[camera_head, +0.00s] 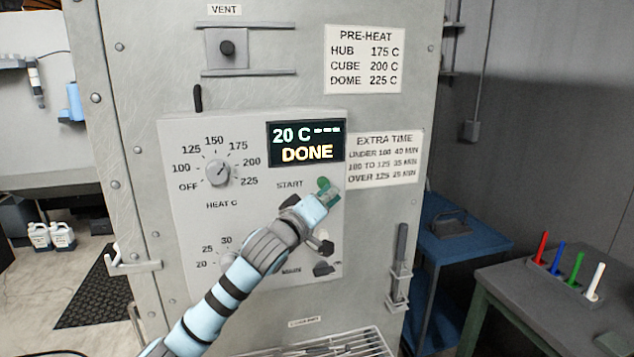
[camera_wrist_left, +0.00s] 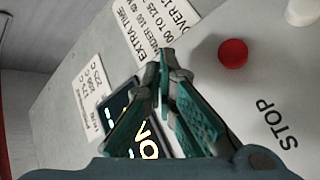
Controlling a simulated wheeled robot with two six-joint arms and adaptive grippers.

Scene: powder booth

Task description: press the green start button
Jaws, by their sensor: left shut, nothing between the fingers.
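The green start button (camera_head: 322,183) shows as a small green patch right of the START label (camera_head: 289,184), below the lit display (camera_head: 306,145) reading DONE. My left gripper (camera_head: 328,192) is shut and empty, with its teal fingertips at the button. I cannot tell whether they touch it. In the left wrist view the closed fingers (camera_wrist_left: 165,58) point at the grey panel and the green button is hidden behind them. The red stop button (camera_wrist_left: 233,53) stands beside the fingertips, with its STOP label below it. My right gripper is not in view.
The heat dial (camera_head: 219,172) is left of the display. A black knob (camera_head: 324,268) is low on the panel. An oven handle (camera_head: 400,262) stands to the right. A side table (camera_head: 530,298) holds several coloured markers. A wire rack (camera_head: 345,347) is below.

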